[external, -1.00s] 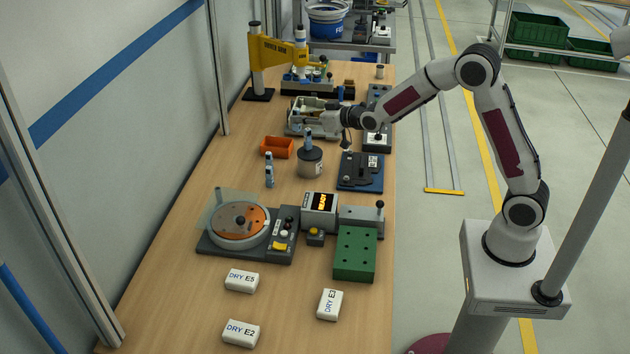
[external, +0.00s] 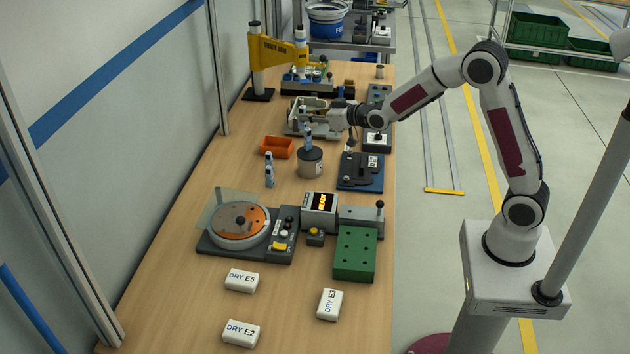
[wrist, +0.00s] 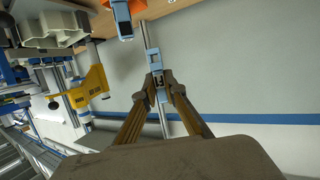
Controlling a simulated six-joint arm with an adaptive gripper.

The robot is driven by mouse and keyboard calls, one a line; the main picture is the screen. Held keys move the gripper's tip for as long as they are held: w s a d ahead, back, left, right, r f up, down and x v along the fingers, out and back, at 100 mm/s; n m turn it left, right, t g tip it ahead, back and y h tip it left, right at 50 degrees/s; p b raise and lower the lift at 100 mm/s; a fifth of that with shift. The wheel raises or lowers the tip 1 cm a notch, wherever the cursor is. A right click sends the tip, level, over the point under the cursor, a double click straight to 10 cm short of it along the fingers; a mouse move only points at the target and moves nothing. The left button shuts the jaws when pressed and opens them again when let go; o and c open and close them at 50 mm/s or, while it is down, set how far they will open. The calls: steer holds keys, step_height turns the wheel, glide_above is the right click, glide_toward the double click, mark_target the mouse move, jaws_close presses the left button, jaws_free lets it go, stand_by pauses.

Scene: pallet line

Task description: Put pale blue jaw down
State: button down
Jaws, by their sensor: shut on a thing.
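A pale blue jaw (wrist: 155,61) with a dark marked face is between my gripper's fingertips (wrist: 160,88) in the wrist view. My gripper is shut on it. In the external view my gripper (external: 322,116) is over the grey-white machine on the bench, pointing toward the wall; the held jaw is too small there to make out clearly. Another blue jaw-like piece (external: 308,141) stands upright at the grey round pot (external: 310,163). A similar blue-grey piece (external: 269,170) stands on the table. The wrist view shows one blue piece (wrist: 122,18) near the orange bin.
The orange bin (external: 277,148) is left of the pot. A blue-based fixture (external: 360,172) stands right of it. The yellow crane (external: 278,50) is behind. A turntable machine (external: 240,223) and green block (external: 355,254) stand nearer. The table's left side is clear.

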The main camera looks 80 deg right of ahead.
glide_above(319, 157)
steer(key=shift+r, duration=0.1)
stand_by(0.4)
steer(key=shift+d+f, duration=0.1)
steer(key=shift+f, duration=3.05)
steer(key=shift+f, duration=1.85)
steer(key=shift+f, duration=0.2)
steer(key=c, duration=2.1)
jaws_free()
steer(key=shift+r, duration=0.2)
